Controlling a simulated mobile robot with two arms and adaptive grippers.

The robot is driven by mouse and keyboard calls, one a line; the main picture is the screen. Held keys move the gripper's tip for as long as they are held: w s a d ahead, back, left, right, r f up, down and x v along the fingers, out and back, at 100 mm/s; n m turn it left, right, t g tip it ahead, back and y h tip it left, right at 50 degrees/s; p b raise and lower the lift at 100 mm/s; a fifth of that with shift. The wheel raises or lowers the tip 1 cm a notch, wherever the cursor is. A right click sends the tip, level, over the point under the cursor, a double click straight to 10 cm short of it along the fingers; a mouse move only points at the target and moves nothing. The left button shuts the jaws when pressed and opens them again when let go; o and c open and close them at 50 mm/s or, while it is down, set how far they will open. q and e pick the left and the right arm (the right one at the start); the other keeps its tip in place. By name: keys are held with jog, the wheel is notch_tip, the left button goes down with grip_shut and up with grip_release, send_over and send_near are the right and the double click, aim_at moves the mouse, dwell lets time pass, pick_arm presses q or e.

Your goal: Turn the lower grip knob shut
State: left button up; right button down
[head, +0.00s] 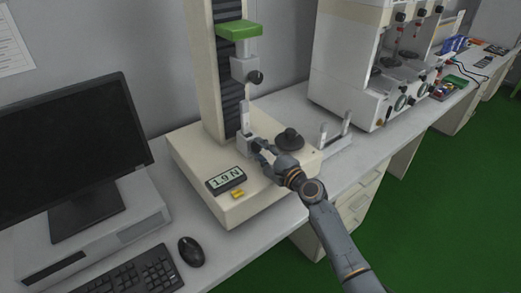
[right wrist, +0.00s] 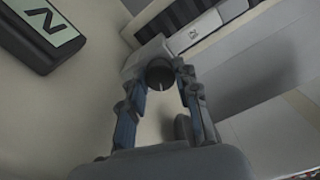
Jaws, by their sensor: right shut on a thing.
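The lower grip (head: 244,140) is a small light block on the base of the testing machine. It also shows in the right wrist view (right wrist: 143,56). Its dark round knob (right wrist: 160,74) has a pale line on its face, roughly upright in that view. My right gripper (head: 261,148) is shut on the knob. In the right wrist view its two fingertips (right wrist: 159,71) lie on either side of the knob. In the head view the fingers hide the knob. The upper grip (head: 243,69) with its own dark knob (head: 255,77) hangs above. My left gripper is not in view.
A dark round thing (head: 290,139) stands on the machine base just behind my right gripper. A display (head: 225,180) reading 1.9N and a yellow piece (head: 237,194) lie in front. A small rack (head: 332,136) stands to the right. A monitor (head: 70,150) stands on the left.

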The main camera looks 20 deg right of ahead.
jog(key=c, duration=1)
grip_release()
jog(key=v, duration=1.2)
